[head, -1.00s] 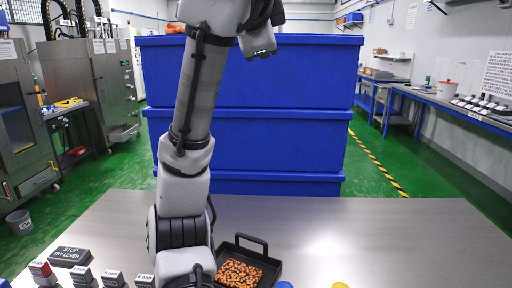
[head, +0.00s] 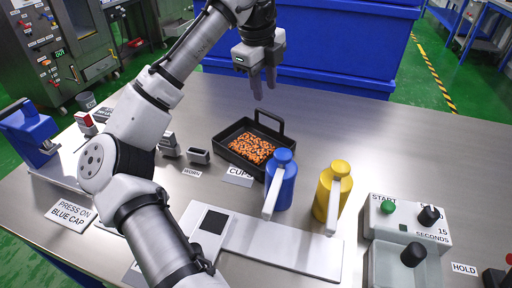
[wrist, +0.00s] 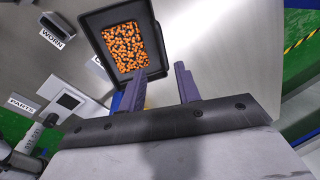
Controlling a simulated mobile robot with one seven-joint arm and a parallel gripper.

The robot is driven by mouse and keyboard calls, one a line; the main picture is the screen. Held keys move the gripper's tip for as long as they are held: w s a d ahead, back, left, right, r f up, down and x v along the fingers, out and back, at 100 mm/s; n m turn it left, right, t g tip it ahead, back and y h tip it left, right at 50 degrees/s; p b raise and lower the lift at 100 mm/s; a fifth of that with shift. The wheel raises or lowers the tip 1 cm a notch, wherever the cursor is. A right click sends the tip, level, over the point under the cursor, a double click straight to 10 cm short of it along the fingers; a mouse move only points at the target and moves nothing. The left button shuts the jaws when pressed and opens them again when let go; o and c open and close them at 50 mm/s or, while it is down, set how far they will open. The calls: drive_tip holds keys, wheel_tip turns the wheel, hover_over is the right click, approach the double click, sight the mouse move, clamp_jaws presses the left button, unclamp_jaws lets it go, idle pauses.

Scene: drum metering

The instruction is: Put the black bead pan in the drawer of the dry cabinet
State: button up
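The black bead pan (head: 239,138) stands on the steel table, filled with orange beads and with a loop handle on its far right side. It also shows in the wrist view (wrist: 88,24), beyond my fingers. My gripper (head: 264,92) is above and behind the pan near its handle, fingers pointing down, apart and empty. In the wrist view my gripper (wrist: 160,84) has a clear gap between its two fingers. I cannot make out the dry cabinet or its drawer with certainty; a grey machine (head: 62,50) stands at the far left.
A blue bottle (head: 284,180) stands close in front of the pan, with a yellow bottle (head: 328,190) to its right. A control box (head: 408,222) is at the right. Small labelled blocks (head: 198,156) lie left of the pan. The table behind and right is clear.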

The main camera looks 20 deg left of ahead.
sight(271, 115)
drive_tip(key=f, duration=0.2)
drive_tip(key=w+f, duration=0.1)
drive_tip(key=f, duration=0.1)
drive_tip(key=shift+d+f, duration=0.15)
drive_tip(key=shift+f, duration=0.15)
drive_tip(key=shift+w+d+f, duration=0.15)
drive_tip(key=shift+w+f, duration=0.05)
drive_tip(key=shift+f, duration=0.65)
drive_tip(key=shift+w+d+f, duration=0.15)
drive_tip(key=shift+d+f, duration=0.05)
drive_tip(key=shift+f, duration=0.65)
drive_tip(key=shift+w+d+f, duration=0.15)
drive_tip(key=shift+w+f, duration=0.05)
drive_tip(key=shift+f, duration=0.65)
clamp_jaws()
